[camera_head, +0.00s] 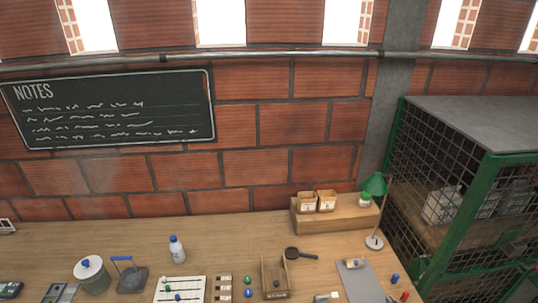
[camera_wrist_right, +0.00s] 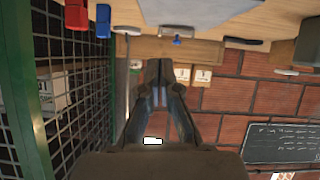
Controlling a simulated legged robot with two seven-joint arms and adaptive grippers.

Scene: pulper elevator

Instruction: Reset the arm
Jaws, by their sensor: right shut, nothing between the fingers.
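My right gripper (camera_wrist_right: 160,70) shows in the right wrist view. Its two dark fingers meet at the tips with nothing between them. That view is upside down, with the wooden table (camera_wrist_right: 200,48) along the top and the brick wall behind the fingers. The gripper looks clear of the table objects and touches nothing that I can see. Neither gripper can be made out in the head view, and my left gripper shows in no view.
The wooden table (camera_head: 225,240) holds a white bottle (camera_head: 177,250), a canister (camera_head: 91,274), a green lamp (camera_head: 374,187), a wooden shelf block (camera_head: 335,216) and a clipboard (camera_head: 362,285). A green-framed mesh cage (camera_head: 455,165) stands at the right. A blackboard (camera_head: 110,108) hangs on the wall.

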